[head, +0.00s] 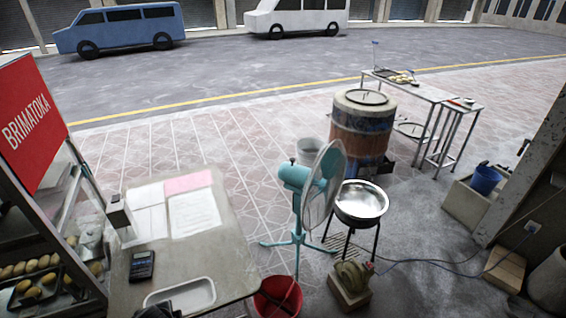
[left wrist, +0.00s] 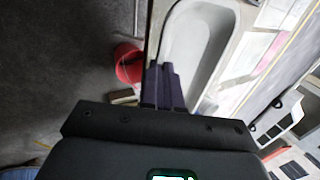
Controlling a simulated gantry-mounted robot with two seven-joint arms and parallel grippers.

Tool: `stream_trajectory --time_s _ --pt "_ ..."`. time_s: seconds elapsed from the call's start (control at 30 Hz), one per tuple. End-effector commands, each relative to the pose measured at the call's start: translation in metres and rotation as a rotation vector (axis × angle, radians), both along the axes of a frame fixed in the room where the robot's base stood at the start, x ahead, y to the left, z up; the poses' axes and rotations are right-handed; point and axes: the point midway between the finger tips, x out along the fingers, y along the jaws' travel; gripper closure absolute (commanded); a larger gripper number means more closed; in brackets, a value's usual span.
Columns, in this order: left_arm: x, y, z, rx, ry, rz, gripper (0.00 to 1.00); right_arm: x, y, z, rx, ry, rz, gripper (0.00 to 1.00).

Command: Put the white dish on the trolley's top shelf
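The white dish (head: 180,297) is a long shallow oval at the near edge of the counter (head: 195,255). It also shows in the left wrist view (left wrist: 197,50). The dark fingers of my left gripper (left wrist: 163,88) are close together at the dish's near long rim and appear shut on it; the contact is partly hidden. In the head view, a dark part of this gripper (head: 160,312) shows at the bottom edge. A metal stand with a top shelf (head: 418,90), possibly the trolley, stands far right at the back. My right gripper is not in view.
A calculator (head: 142,265) and papers (head: 195,212) lie on the counter. A glass display case (head: 50,230) stands left. A fan (head: 318,190), red bucket (head: 278,297), metal bowl (head: 360,203) and barrel oven (head: 362,128) stand beyond the counter. Open paving lies at the back.

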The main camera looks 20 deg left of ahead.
Motion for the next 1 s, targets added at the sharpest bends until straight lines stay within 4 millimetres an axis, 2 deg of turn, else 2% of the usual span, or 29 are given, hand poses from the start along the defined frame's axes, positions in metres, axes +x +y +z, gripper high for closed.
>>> stream_trajectory --time_s 0.47,0.7,1.0 --pt "0.052 -0.040 0.014 0.009 -0.005 -0.056 1.00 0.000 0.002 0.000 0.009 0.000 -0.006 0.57" --pt "0.087 -0.076 0.025 0.013 -0.007 -0.099 1.00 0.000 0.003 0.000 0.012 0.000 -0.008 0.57" --pt "0.115 -0.115 0.038 0.010 -0.008 -0.129 1.00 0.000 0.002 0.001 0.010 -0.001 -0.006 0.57"
